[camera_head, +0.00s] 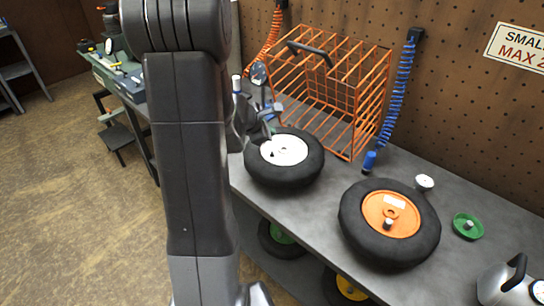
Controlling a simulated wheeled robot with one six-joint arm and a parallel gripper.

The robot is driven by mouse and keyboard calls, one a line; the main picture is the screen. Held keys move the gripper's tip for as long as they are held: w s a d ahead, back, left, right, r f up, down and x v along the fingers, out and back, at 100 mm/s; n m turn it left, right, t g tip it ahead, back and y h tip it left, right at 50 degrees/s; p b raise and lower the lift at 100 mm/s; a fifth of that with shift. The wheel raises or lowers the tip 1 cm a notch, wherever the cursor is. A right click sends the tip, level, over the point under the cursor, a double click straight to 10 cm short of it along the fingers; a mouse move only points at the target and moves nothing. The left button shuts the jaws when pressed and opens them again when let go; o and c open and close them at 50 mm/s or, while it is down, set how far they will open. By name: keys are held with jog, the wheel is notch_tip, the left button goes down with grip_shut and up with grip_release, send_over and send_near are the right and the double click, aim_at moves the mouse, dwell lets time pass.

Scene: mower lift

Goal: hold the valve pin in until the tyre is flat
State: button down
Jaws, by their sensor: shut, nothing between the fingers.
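A black tyre with a white hub (290,150) lies flat on the grey workbench. My gripper (268,140) is shut, its tips pointing down at the left part of this hub. The valve and its pin are too small and too covered by the fingers to make out, so I cannot tell whether the tips touch the pin. The tyre looks full and round from here. A second black tyre with an orange hub (378,212) lies to the right, clear of my gripper.
An orange wire cage (372,95) stands behind the white-hubbed tyre. A blue coiled hose (397,90) hangs on the pegboard. A small gauge (424,182), a green disc (467,225) and a grey tank (508,285) are at the right. More wheels sit on the shelf below.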

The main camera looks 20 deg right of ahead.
jog(key=b, duration=0.4)
send_over(270, 158)
jog(key=shift+w+f, duration=0.15)
jog(key=shift+f, duration=2.4)
jog(key=shift+f, duration=0.15)
jog(key=shift+f+b, duration=0.25)
jog(key=shift+b, duration=0.4)
jog(key=shift+f+b, duration=0.35)
jog(key=shift+b, duration=0.1)
jog(key=shift+r, duration=0.15)
dwell(1.9)
jog(key=shift+r+p, duration=0.55)
jog(key=shift+r, duration=0.1)
jog(key=shift+r+p, duration=2.05)
jog(key=shift+r, duration=0.45)
